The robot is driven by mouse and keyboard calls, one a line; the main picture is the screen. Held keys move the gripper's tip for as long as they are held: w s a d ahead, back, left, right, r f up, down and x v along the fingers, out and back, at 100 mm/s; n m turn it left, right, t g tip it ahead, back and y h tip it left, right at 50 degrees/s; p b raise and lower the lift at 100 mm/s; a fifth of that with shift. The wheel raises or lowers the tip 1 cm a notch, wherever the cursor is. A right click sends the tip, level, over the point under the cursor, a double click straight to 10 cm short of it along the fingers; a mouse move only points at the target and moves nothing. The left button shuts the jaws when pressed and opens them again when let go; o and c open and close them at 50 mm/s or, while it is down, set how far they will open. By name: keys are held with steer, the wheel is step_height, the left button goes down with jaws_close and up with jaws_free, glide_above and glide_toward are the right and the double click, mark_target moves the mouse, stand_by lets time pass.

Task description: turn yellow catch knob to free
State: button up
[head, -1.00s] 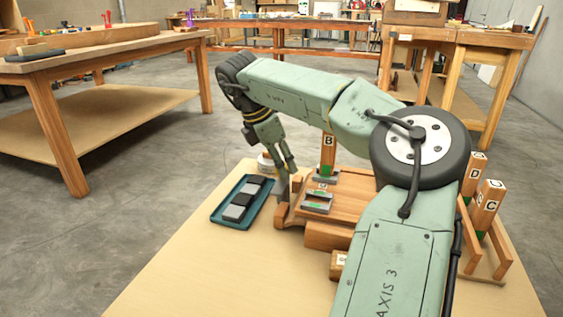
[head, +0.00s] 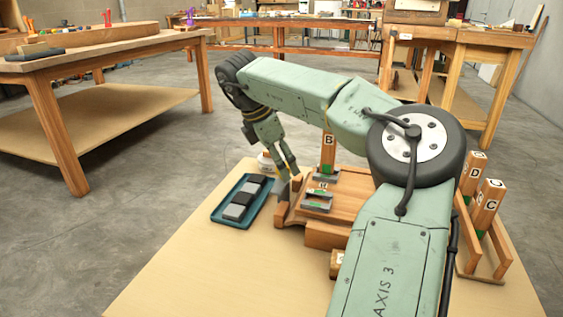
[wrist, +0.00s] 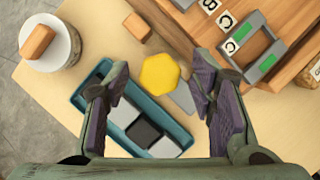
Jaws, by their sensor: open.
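The yellow catch knob (wrist: 160,73) shows in the wrist view as a faceted yellow piece. It sits midway between the fingers and a little ahead of them. My gripper (wrist: 161,90) is open, with a finger on each side and clear space between each finger and the knob. In the head view my gripper (head: 287,174) points down at the left end of the wooden fixture (head: 328,234). There the knob is hidden or too small to make out. A grey metal piece (wrist: 184,98) shows beside the knob in the wrist view.
A teal tray (head: 216,214) with grey and black blocks lies left of the fixture. A white round container (wrist: 72,50) with a wooden block on top stands near it. Lettered wooden posts (head: 487,205) stand at the right. The table's front left is clear.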

steer(key=v, duration=1.2)
steer(key=shift+s+f, duration=0.1)
